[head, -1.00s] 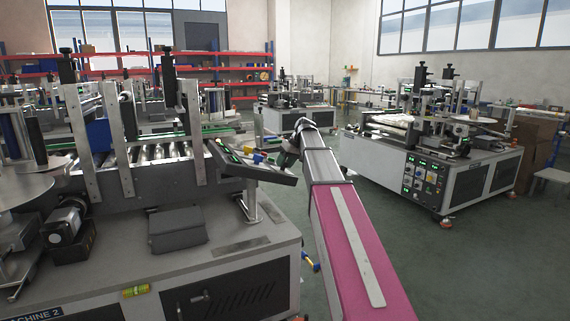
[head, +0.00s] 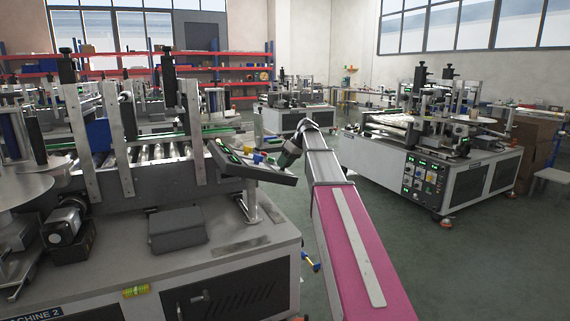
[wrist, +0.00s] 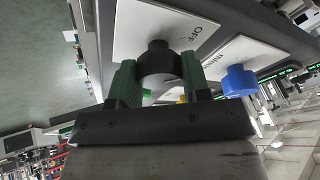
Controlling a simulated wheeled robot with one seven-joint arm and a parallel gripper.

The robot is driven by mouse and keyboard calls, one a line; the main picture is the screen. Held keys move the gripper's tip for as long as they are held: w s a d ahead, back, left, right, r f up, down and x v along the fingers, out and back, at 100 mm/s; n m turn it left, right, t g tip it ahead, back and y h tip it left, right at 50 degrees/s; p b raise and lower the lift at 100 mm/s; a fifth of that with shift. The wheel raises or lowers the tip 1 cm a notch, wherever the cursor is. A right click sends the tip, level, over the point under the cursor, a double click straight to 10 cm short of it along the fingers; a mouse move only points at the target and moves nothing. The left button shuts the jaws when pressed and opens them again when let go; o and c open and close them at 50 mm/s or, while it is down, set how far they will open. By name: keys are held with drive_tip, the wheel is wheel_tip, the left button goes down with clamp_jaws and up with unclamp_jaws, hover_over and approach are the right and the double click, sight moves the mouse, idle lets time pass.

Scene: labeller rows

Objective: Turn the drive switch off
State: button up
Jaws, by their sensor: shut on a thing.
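The black drive switch (wrist: 158,60) stands on a white plate (wrist: 150,22) with the word OFF beside it in the wrist view. The plate is on the tilted control panel (head: 252,168) of the near machine. My gripper (wrist: 157,78) has a green finger on each side of the switch and is shut on it. In the head view my gripper (head: 289,156) is at the right end of the panel, and the switch is hidden there. I cannot tell which way the switch points.
A blue knob (wrist: 238,80) on another white plate sits just right of my gripper in the wrist view. The near machine (head: 200,265) fills the left of the head view. Another machine (head: 400,160) stands at the right, with open floor (head: 470,265) in front.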

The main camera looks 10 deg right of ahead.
drive_tip(key=o, duration=0.9)
drive_tip(key=v, duration=1)
drive_tip(key=shift+d+r, duration=0.3)
